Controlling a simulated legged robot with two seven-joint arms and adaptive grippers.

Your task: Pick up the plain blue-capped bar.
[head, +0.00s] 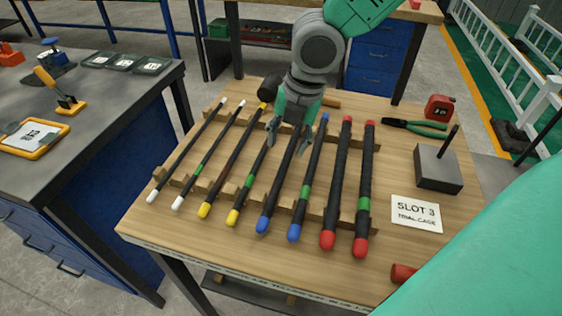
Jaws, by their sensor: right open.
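The plain blue-capped bar (275,193) is dark with a blue near end and no green band. It lies on the wooden rack on the table between a yellow-capped bar with a green band (248,181) and a blue-capped bar with a green band (312,165). My right gripper (287,143) is open and points down over the far part of the plain blue bar, its fingers apart on either side in the picture. The bar's far end is hidden behind the gripper. I cannot tell whether the fingers touch any bar. My left gripper is not in view.
White-capped bars (187,150), a plain yellow-capped bar (232,160) and red-capped bars (338,180) share the rack. Pliers (415,127), a tape measure (439,107), a grey block with a peg (437,168) and a SLOT 3 card (416,213) lie to the right.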

